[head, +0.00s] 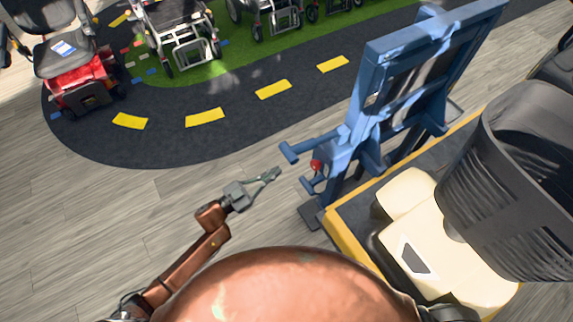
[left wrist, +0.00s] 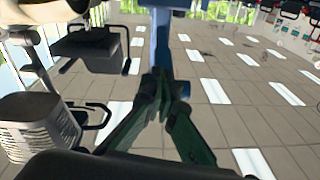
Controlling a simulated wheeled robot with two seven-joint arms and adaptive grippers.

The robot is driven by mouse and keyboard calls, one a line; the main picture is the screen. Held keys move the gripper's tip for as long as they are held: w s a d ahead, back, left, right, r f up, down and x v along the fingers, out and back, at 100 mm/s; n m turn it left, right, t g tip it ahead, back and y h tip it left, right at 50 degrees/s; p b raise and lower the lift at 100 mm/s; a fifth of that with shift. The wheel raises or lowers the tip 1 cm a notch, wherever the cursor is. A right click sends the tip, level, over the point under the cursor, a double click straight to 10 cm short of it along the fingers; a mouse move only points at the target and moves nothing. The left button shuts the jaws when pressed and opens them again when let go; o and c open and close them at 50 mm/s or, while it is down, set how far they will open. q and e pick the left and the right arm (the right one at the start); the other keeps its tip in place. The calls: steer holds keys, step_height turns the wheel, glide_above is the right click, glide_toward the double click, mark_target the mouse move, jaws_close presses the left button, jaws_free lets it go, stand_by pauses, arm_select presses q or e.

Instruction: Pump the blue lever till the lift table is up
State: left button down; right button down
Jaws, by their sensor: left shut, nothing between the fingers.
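The blue lift table (head: 368,95) stands at the right in the head view, its blue frame slanted in the picture. A blue lever (head: 300,151) sticks out to the left from its lower part, beside a red knob (head: 316,165). My left gripper (head: 276,173) is shut and empty, just below and left of the lever, apparently apart from it. In the left wrist view my shut fingers (left wrist: 165,85) show in front of a blue bar (left wrist: 161,45); whether they touch it I cannot tell. My right gripper is out of view.
A yellow-edged machine with a cream body (head: 405,195) and dark seat (head: 520,180) stands close at the right. A red scooter (head: 82,85) and several wheelchairs stand at the back. Grey floor (head: 110,220) is clear at the left.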

arm_select(q)
steer(key=shift+r+v, duration=0.2)
steer(key=shift+v, duration=1.35)
